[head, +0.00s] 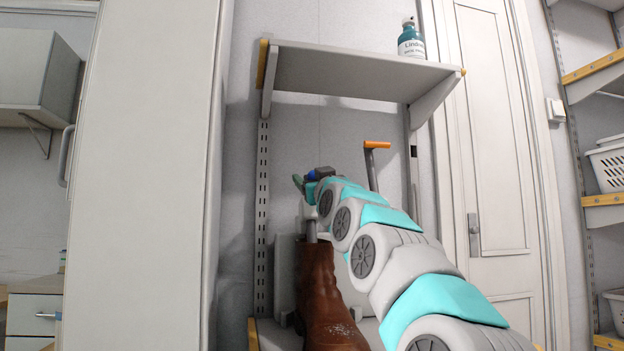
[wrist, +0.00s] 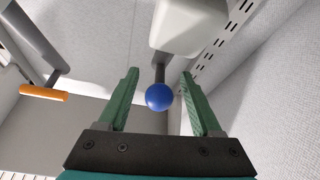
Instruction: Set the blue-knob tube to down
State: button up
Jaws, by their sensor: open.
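The blue knob (wrist: 159,97) is a small ball on a short dark stem that runs to a pale, rounded block (wrist: 190,26). In the wrist view it sits between the two green fingers of my gripper (wrist: 158,74). The fingers are open, with a gap on each side of the knob. In the head view a bit of the blue knob (head: 311,175) shows at the end of my arm, beside my gripper (head: 302,182). My arm and gripper hide most of the tube there, so I cannot tell its setting.
An orange-topped lever (head: 377,145) stands to the right of the knob; it also shows in the wrist view (wrist: 44,93). A shelf (head: 350,72) with a teal bottle (head: 411,40) hangs above. A brown boot (head: 322,295) stands below. A tall white panel (head: 145,180) is at left.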

jog(key=b+v, duration=0.1)
jog(key=v, duration=0.6)
jog(key=shift+s, duration=0.35)
jog(key=shift+d+f, duration=0.15)
